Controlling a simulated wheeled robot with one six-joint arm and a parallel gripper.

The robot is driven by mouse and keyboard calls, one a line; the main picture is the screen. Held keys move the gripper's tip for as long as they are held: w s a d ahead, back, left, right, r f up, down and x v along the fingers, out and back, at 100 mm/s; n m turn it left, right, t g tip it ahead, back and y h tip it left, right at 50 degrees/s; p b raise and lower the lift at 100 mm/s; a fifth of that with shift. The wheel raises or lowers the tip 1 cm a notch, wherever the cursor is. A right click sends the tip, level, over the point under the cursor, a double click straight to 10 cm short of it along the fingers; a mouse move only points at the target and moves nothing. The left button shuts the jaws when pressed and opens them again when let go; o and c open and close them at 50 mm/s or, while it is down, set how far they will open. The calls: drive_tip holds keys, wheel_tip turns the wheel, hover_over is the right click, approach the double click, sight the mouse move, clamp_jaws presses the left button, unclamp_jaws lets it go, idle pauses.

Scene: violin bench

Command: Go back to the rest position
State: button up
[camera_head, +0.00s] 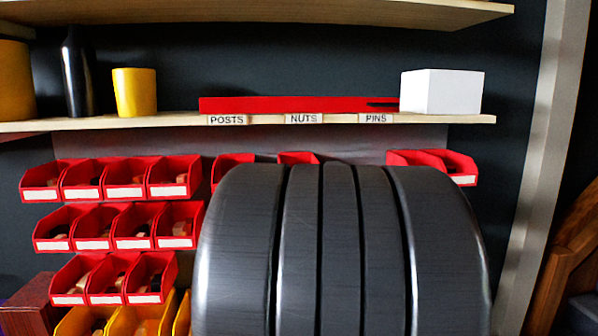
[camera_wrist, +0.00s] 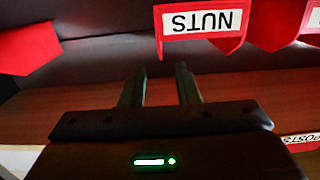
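My gripper (camera_wrist: 160,72) shows in the wrist view with its two fingers apart and nothing visible between them. A red bin with an upside-down NUTS label (camera_wrist: 200,20) is beyond the fingertips, apart from them. In the head view my gripper is not seen. A large dark grey part of my own arm fills the lower middle there and hides much of the bin wall behind it.
Rows of red bins (camera_head: 125,178) hang at the left, with yellow bins (camera_head: 140,319) below. The wooden shelf (camera_head: 150,122) above carries a yellow cup (camera_head: 134,92), a black bottle (camera_head: 77,75), a red strip (camera_head: 290,104) and a white box (camera_head: 441,92).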

drive_tip(key=shift+p+v, duration=0.45)
drive_tip(key=shift+v, duration=2.4)
drive_tip(key=shift+w, duration=0.1)
drive_tip(key=b+x, duration=0.1)
drive_tip(key=x, duration=1.3)
drive_tip(key=shift+b, duration=0.3)
drive_tip(key=shift+r, duration=0.15)
